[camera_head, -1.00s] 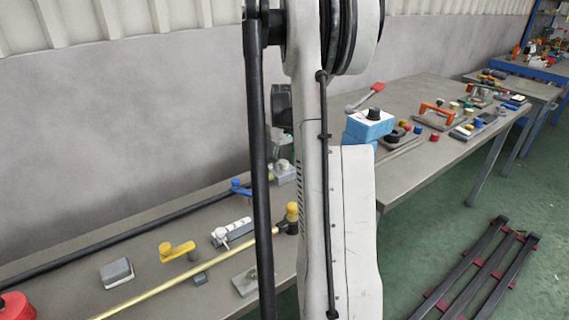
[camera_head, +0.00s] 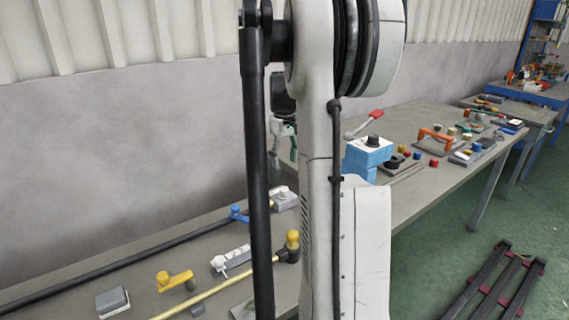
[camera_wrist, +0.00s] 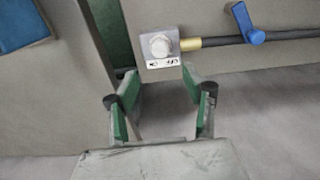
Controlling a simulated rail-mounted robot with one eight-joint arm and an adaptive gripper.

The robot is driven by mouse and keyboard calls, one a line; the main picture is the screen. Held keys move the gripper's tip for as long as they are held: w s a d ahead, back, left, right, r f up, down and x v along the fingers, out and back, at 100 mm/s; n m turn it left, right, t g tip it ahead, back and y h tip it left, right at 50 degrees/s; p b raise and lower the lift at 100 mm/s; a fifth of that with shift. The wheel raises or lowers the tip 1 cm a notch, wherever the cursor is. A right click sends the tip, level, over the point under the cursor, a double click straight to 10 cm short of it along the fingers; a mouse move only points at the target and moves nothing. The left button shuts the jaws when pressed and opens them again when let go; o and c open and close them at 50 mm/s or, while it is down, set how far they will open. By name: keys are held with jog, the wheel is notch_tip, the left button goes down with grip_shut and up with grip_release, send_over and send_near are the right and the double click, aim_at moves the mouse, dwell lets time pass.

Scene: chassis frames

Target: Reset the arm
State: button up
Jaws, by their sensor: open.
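My gripper (camera_wrist: 160,106) is open in the wrist view, with green pads on its two fingers and nothing between them. Beyond the fingertips, apart from them, a grey fitting with a white knob (camera_wrist: 160,52) sits on the table edge. In the head view my gripper (camera_head: 283,150) hangs above the same fitting (camera_head: 285,200), partly hidden behind my own arm.
A black pipe with a blue handle (camera_head: 238,213) runs along the near table. A yellow valve handle (camera_head: 176,281) and a yellow pipe (camera_head: 215,291) lie in front. Dark rails (camera_head: 500,285) lie on the green floor.

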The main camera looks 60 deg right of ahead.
jog(key=shift+a, duration=0.1)
dwell(0.4)
jog(key=w+a+r+n+t+h, duration=0.1)
jog(key=w+a+r, duration=0.15)
jog(key=a, duration=1.05)
jog(key=w+a+r+n+t, duration=0.15)
jog(key=a+r, duration=0.25)
jog(key=a, duration=1)
jog(key=s+a+f+t, duration=0.1)
jog(key=s+a, duration=0.3)
jog(key=a, duration=0.4)
jog(key=s+a+f+n+t, duration=0.1)
jog(key=s+a, duration=0.3)
jog(key=a, duration=0.4)
jog(key=s+a+f+t+y, duration=0.1)
jog(key=s+a+f+t, duration=0.1)
jog(key=a, duration=0.6)
jog(key=shift+s+a+f+n+t, duration=0.25)
jog(key=shift+s+f+n+t, duration=0.1)
jog(key=shift+s+f, duration=0.6)
jog(key=shift+s+r, duration=0.1)
jog(key=shift+r, duration=0.15)
